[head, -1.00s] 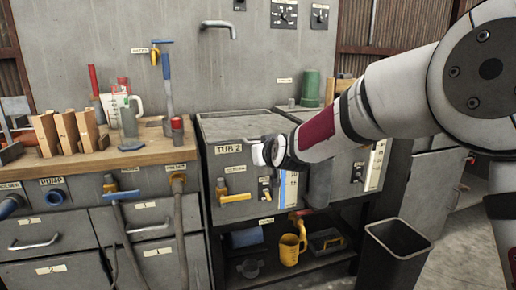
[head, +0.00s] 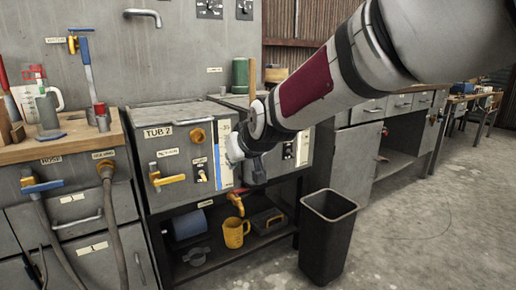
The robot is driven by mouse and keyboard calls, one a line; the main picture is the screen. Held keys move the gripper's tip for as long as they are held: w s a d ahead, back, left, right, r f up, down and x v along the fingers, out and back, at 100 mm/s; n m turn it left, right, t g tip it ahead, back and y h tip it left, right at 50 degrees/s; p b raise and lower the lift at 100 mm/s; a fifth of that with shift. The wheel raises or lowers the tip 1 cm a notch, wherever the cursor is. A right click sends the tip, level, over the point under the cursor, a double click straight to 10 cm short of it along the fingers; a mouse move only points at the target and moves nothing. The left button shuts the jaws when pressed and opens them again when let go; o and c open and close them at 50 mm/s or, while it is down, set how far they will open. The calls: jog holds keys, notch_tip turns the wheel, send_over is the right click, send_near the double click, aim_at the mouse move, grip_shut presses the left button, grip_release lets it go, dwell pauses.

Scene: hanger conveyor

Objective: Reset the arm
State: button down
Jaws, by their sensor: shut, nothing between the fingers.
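My arm (head: 310,85), white and grey with a dark red band, reaches from the top right down toward the middle of the head view. My gripper (head: 256,172) is the dark end below the white wrist. It is small and partly hidden by the wrist, shut and empty. In the picture it overlaps the right part of the front of Tub 2 (head: 158,150); I cannot tell how far apart they are.
A wooden-topped bench (head: 70,137) with tools stands at left. A yellow jug (head: 234,232) sits on the shelf under the tubs. A dark open bin (head: 328,245) stands on the floor. The concrete floor (head: 430,235) at right is clear.

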jog(key=s+d+m+g+h, duration=0.2)
jog(key=s+d+h, duration=0.1)
jog(key=s+d, duration=0.95)
jog(key=s+d+f+m+g+h, duration=0.15)
jog(key=s+d, duration=0.35)
jog(key=s, duration=0.6)
jog(key=s+d+f+m+g, duration=0.1)
jog(key=s+d+f+g, duration=0.3)
jog(key=s, duration=0.7)
jog(key=s+d+m+g+h, duration=0.1)
jog(key=s+d+m, duration=0.1)
jog(key=s+d, duration=0.65)
notch_tip(320, 180, up, 40)
jog(key=s+a+t+p, duration=0.2)
jog(key=t+p, duration=0.1)
jog(key=p, duration=3.5)
jog(key=shift+s+a+f+p, duration=0.15)
jog(key=shift+s+a+p, duration=0.1)
jog(key=shift+p, duration=0.15)
